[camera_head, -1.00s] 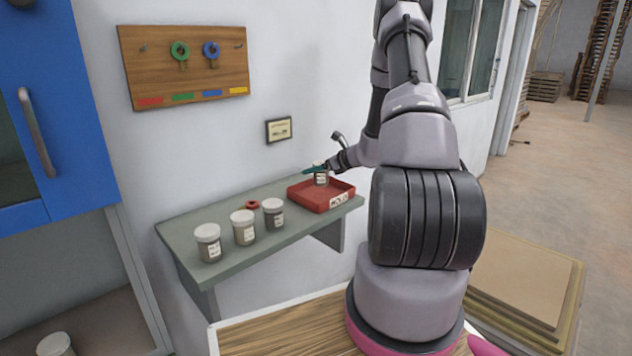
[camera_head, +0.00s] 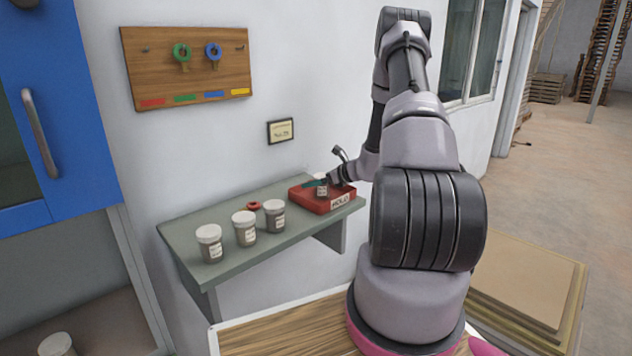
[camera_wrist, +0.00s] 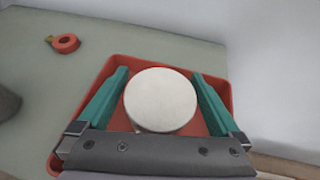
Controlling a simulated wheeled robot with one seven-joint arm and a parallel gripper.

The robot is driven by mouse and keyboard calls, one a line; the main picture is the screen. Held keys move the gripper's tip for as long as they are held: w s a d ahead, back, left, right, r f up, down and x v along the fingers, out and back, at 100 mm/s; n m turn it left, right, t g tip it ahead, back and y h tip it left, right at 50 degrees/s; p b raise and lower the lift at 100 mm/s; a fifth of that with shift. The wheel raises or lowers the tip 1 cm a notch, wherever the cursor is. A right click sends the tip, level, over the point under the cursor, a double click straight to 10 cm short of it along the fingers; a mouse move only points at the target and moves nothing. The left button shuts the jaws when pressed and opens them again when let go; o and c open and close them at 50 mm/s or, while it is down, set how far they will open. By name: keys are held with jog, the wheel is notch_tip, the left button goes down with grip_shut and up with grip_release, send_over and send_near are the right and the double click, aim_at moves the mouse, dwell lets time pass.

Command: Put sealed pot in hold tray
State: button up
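The sealed pot (camera_head: 321,190) is a grey jar with a white lid and a pale label, standing upright in the red hold tray (camera_head: 342,200). In the wrist view its round lid (camera_wrist: 160,100) is seen from above. My gripper (camera_wrist: 160,74) has its two teal fingers on either side of the pot, with narrow strips of red tray showing between lid and fingers. It looks open around the pot. The pot's base is hidden by the tray's front wall.
Three similar lidded pots (camera_head: 245,228) stand on the grey-green shelf (camera_head: 190,268) left of the tray. A small red ring-shaped tag (camera_wrist: 66,43) lies behind them. The wall (camera_head: 240,150) is close behind the shelf. A blue cabinet (camera_head: 70,110) stands at left.

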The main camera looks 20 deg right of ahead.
jog(key=shift+r, duration=0.15)
jog(key=shift+s+d+r, duration=0.2)
jog(key=shift+s, duration=0.05)
jog(key=v, duration=1.1)
jog(key=s+a+r+n+g, duration=0.2)
jog(key=s+a+r+n, duration=0.1)
jog(key=a+r+n, duration=0.3)
jog(key=s+a+r+n+g+y, duration=0.1)
jog(key=s+a+r+n+g, duration=0.2)
jog(key=a+r, duration=0.35)
jog(key=s+a+r+n+g, duration=0.1)
jog(key=s+a+r+n, duration=0.35)
jog(key=a+r, duration=0.2)
jog(key=s+a+r+n+t+h, duration=0.1)
jog(key=s+r+n+h, duration=0.1)
jog(key=s+r+n, duration=0.4)
jog(key=s+a+r+n+t+h, duration=0.1)
jog(key=s+r+n+h, duration=0.2)
jog(key=s, duration=0.9)
notch_tip(320, 180, up, 3)
jog(key=n, duration=0.3)
jog(key=shift+a+h, duration=0.3)
jog(key=shift+f, duration=0.15)
jog(key=shift+c, duration=0.3)
